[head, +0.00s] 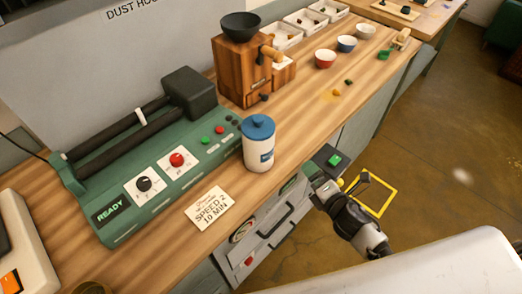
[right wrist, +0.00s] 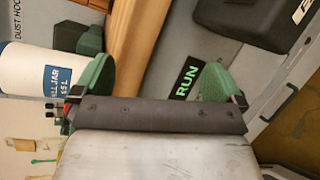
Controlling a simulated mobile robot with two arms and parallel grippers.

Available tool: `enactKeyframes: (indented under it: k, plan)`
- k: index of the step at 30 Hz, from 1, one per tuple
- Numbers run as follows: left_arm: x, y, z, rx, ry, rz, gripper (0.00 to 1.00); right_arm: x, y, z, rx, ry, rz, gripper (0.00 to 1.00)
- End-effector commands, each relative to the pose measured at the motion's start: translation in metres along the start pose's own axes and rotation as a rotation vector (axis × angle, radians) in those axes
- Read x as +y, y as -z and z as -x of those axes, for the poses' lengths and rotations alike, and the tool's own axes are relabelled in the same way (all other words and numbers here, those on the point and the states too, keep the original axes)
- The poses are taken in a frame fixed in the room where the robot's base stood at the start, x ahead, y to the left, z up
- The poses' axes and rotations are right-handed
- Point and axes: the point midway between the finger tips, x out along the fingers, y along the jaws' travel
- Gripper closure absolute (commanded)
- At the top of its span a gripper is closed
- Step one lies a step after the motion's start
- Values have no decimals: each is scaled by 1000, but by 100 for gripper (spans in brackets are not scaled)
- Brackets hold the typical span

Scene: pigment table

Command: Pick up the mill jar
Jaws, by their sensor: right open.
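The mill jar (head: 258,145) is a white cylinder with a blue lid and a blue label. It stands upright on the wooden table, right beside the green roller machine (head: 150,170). In the right wrist view the jar (right wrist: 28,70) is at the left, outside the fingers and partly cut off by the frame. My right gripper (right wrist: 158,82) is open, its two green fingertips wide apart with nothing held between them. In the head view my right arm is beyond the table's front edge, to the right of and lower than the jar. My left gripper is not in view.
A wooden grinder (head: 235,75) with a black bowl stands behind the jar. Small bowls (head: 347,44) and white trays (head: 305,20) stand farther back. A paper card (head: 208,208) lies left of the jar. The tabletop (head: 305,115) right of the jar is clear.

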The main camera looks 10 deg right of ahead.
Motion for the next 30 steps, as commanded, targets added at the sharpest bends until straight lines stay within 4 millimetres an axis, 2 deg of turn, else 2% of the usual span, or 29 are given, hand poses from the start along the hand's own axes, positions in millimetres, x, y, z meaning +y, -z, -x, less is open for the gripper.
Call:
enactKeyframes:
  k: [1,3,6,10,14,21,26,30]
  plan:
    - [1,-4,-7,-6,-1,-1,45,39,-5,1,10,-116,180,0]
    - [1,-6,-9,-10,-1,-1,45,79,-4,4,54,-283,507,0]
    - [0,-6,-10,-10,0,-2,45,109,6,11,99,-454,853,0]
    - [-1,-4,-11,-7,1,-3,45,126,17,19,126,-587,1117,0]
    - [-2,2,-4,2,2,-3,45,138,24,12,131,-631,1202,0]
    - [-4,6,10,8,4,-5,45,152,39,-17,132,-630,1200,0]
    - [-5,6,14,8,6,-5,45,156,44,-26,132,-629,1198,0]
    - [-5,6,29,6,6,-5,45,169,50,-41,131,-629,1195,0]
